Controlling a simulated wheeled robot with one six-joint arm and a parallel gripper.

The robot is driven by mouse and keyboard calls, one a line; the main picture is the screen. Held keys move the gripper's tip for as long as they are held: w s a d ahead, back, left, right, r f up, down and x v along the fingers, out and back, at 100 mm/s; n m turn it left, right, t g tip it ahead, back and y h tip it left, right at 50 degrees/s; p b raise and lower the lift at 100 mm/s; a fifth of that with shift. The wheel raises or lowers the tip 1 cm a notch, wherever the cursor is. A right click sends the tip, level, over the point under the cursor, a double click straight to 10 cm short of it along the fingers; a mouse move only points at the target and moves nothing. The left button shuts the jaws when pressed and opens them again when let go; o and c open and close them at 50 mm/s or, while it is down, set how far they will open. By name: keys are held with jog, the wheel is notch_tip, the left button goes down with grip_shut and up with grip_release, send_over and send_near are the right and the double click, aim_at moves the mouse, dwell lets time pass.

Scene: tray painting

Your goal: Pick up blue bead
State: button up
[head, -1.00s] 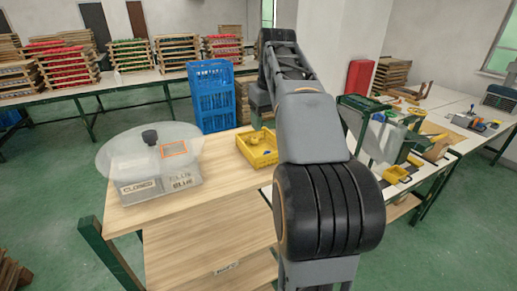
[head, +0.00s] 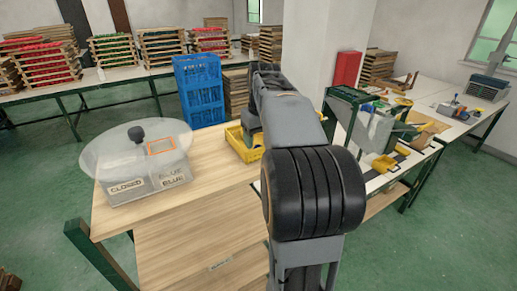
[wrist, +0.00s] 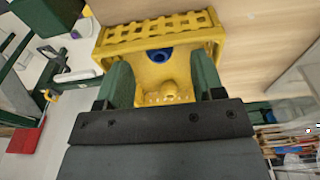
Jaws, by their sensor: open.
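The blue bead (wrist: 159,55) shows in the wrist view as a small ring inside the yellow basket (wrist: 150,32), near its lattice wall. My gripper (wrist: 157,75) is open, with its two green fingers apart over the basket. The bead lies beyond the fingertips, between their lines, and nothing is held. Small yellow pieces (wrist: 168,90) lie in the basket between the fingers. In the head view the yellow basket (head: 243,152) stands on the wooden table, partly hidden by my arm. The bead and the fingers are hidden there.
A grey box (head: 150,188) with a clear round cover (head: 95,160) stands on the wooden table (head: 190,225). A blue crate (head: 200,95) stands behind. A cluttered white table (head: 385,180) is at the right. The wooden table's front is clear.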

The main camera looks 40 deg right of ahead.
aim_at(258, 145)
jog(key=shift+w+f, duration=0.15)
jog(key=shift+f, duration=0.65)
jog(key=shift+w+f, duration=0.1)
jog(key=shift+f, duration=0.65)
jog(key=shift+c, duration=0.3)
jog(key=c, duration=0.9)
